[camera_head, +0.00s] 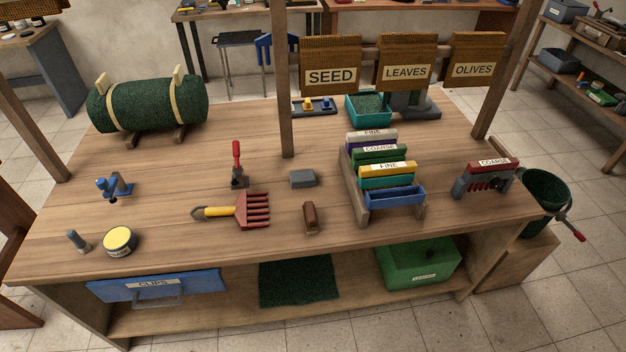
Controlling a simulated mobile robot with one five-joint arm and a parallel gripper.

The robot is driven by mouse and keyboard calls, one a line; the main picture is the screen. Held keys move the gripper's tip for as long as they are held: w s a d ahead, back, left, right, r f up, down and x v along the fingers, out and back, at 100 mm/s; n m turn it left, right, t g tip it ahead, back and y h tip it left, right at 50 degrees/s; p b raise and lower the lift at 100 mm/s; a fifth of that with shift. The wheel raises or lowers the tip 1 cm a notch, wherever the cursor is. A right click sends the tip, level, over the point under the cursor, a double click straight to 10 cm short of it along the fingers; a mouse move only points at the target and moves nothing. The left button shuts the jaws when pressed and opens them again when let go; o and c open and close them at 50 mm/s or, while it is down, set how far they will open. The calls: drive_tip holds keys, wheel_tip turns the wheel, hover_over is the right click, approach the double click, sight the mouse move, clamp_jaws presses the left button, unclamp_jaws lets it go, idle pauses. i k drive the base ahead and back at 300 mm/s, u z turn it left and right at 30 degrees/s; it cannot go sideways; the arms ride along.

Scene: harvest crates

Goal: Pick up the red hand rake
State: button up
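A hand rake with a red toothed head (255,210) and a yellow handle lies flat on the wooden workbench (150,215), near the middle front. Its teeth point right and its handle points left. Nothing covers it. My gripper is not in view.
Behind the rake stands a red-handled tool (237,165). To its right are a grey block (303,179) and a brown-handled brush (311,217). A rack (361,205) holds several coloured screens. A yellow-lidded tin (120,241) sits front left. Wooden posts (285,90) rise from the bench.

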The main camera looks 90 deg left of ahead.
sight(240, 211)
drive_tip(key=u, duration=1.8)
drive_tip(key=k, duration=0.15)
drive_tip(key=u, duration=2.85)
drive_tip(key=i, duration=1.7)
drive_tip(key=u, duration=0.2)
